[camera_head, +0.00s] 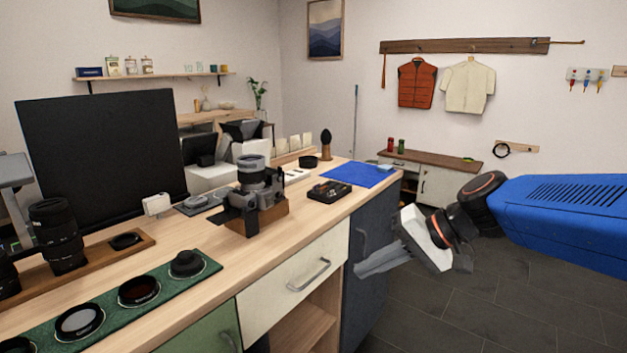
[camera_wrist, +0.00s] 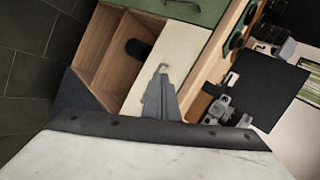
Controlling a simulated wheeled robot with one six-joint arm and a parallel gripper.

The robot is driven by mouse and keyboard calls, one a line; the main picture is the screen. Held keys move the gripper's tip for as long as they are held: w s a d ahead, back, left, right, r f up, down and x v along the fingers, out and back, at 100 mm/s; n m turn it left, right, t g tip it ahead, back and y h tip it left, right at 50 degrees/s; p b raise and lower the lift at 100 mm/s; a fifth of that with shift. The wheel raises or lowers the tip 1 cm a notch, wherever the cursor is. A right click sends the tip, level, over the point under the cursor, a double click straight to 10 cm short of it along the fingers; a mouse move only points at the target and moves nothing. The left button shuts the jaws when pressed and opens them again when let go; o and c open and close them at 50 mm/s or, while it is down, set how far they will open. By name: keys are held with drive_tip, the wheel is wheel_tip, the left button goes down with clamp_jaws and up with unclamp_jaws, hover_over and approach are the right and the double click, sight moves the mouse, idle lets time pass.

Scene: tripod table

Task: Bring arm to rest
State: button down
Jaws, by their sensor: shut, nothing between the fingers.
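My gripper (camera_head: 362,266) shows at the centre right of the head view, at the end of my blue arm, which comes in from the right edge. Its grey fingers are together with nothing between them. They point left, below the countertop's height, before the counter's dark blue cabinet front (camera_head: 356,290). In the wrist view the shut fingers (camera_wrist: 161,70) point up over a cream drawer front (camera_wrist: 180,62). I cannot tell the gap between the fingertips and the counter.
The wooden counter (camera_head: 318,219) carries a camera (camera_head: 256,190), a blue mat (camera_head: 357,173), a black monitor (camera_head: 95,150) and a green lens tray (camera_head: 108,311). An open wooden shelf (camera_wrist: 110,55) lies under the drawer. Grey floor (camera_head: 470,322) is clear below my arm.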

drive_tip(key=s+d+f+n+h, duration=0.1)
drive_tip(key=s+d+f+h, duration=0.3)
drive_tip(key=s+d, duration=0.3)
drive_tip(key=s+d+f+n+t+h, duration=0.1)
drive_tip(key=s+d+f+h, duration=0.4)
drive_tip(key=s+d, duration=0.3)
drive_tip(key=d+f, duration=0.1)
drive_tip(key=d, duration=0.1)
drive_tip(key=shift+d+t, duration=0.3)
drive_tip(key=shift+d, duration=0.05)
